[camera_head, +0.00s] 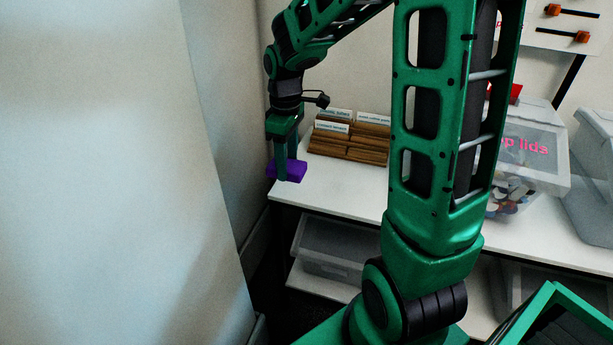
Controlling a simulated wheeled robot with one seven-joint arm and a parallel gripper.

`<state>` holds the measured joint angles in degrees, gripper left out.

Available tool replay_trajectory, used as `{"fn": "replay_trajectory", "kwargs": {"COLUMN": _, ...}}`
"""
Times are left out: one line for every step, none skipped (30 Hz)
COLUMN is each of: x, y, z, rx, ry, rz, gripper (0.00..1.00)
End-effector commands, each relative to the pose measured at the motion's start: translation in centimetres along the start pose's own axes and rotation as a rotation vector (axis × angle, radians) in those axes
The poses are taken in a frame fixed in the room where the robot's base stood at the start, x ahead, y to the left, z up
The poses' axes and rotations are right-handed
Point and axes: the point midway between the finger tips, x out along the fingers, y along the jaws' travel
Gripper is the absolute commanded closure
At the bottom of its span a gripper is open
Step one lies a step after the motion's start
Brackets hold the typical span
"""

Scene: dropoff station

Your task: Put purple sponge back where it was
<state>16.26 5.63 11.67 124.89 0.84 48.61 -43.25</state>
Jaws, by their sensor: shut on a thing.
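The purple sponge (297,172) is at the left end of the white table (335,192), near its left front corner. My gripper (287,178) points straight down and is shut on the sponge, with its fingers hiding the sponge's middle. The sponge looks to be on the table or very close above it; I cannot tell whether it touches.
A wooden card rack (350,153) with labelled dividers stands right of the sponge. A clear bin of lids (535,150) stands further right. A grey bin (335,250) sits on the shelf below. A wall (205,150) closes off the left side. My arm hides the table's middle.

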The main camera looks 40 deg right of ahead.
Motion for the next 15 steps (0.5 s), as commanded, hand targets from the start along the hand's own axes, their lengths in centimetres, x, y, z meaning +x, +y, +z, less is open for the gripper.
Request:
{"fn": "replay_trajectory", "kwargs": {"x": 0.5, "y": 0.7, "z": 0.4, "rx": 0.003, "ry": -0.002, "rz": -0.002, "gripper": 0.68}}
{"fn": "replay_trajectory", "kwargs": {"x": 0.8, "y": 1.1, "z": 0.6, "rx": 0.004, "ry": -0.002, "rz": -0.002, "gripper": 0.68}}
{"fn": "replay_trajectory", "kwargs": {"x": 1.3, "y": 1.8, "z": 0.9, "rx": 0.003, "ry": -0.003, "rz": -0.003, "gripper": 0.68}}
{"fn": "replay_trajectory", "kwargs": {"x": 1.7, "y": 2.3, "z": 1.1, "rx": 0.003, "ry": -0.002, "rz": -0.003, "gripper": 0.68}}
{"fn": "replay_trajectory", "kwargs": {"x": 2.0, "y": 2.9, "z": 1.4, "rx": 0.003, "ry": -0.002, "rz": -0.002, "gripper": 0.68}}
{"fn": "replay_trajectory", "kwargs": {"x": 2.5, "y": 3.5, "z": 1.7, "rx": 0.002, "ry": -0.002, "rz": -0.003, "gripper": 0.68}}
{"fn": "replay_trajectory", "kwargs": {"x": 2.9, "y": 4.1, "z": 1.9, "rx": 0.002, "ry": -0.002, "rz": -0.003, "gripper": 0.68}}
{"fn": "replay_trajectory", "kwargs": {"x": 3.2, "y": 4.6, "z": 2.2, "rx": 0.002, "ry": -0.001, "rz": -0.002, "gripper": 0.68}}
{"fn": "replay_trajectory", "kwargs": {"x": 3.7, "y": 5.3, "z": 2.5, "rx": 0.002, "ry": -0.002, "rz": -0.003, "gripper": 0.68}}
{"fn": "replay_trajectory", "kwargs": {"x": 4.0, "y": 5.8, "z": 2.8, "rx": 0.002, "ry": -0.002, "rz": -0.003, "gripper": 0.68}}
{"fn": "replay_trajectory", "kwargs": {"x": 4.4, "y": 6.4, "z": 3.1, "rx": 0.003, "ry": -0.002, "rz": -0.003, "gripper": 0.68}}
{"fn": "replay_trajectory", "kwargs": {"x": 4.8, "y": 7.0, "z": 3.4, "rx": 0.002, "ry": -0.002, "rz": -0.003, "gripper": 0.68}}
{"fn": "replay_trajectory", "kwargs": {"x": 5.1, "y": 7.5, "z": 3.6, "rx": 0.001, "ry": -0.001, "rz": -0.002, "gripper": 0.68}}
{"fn": "replay_trajectory", "kwargs": {"x": 5.4, "y": 7.9, "z": 3.8, "rx": 0.002, "ry": -0.001, "rz": -0.002, "gripper": 0.68}}
{"fn": "replay_trajectory", "kwargs": {"x": 5.7, "y": 8.4, "z": 4.0, "rx": 0.001, "ry": -0.001, "rz": -0.002, "gripper": 0.68}}
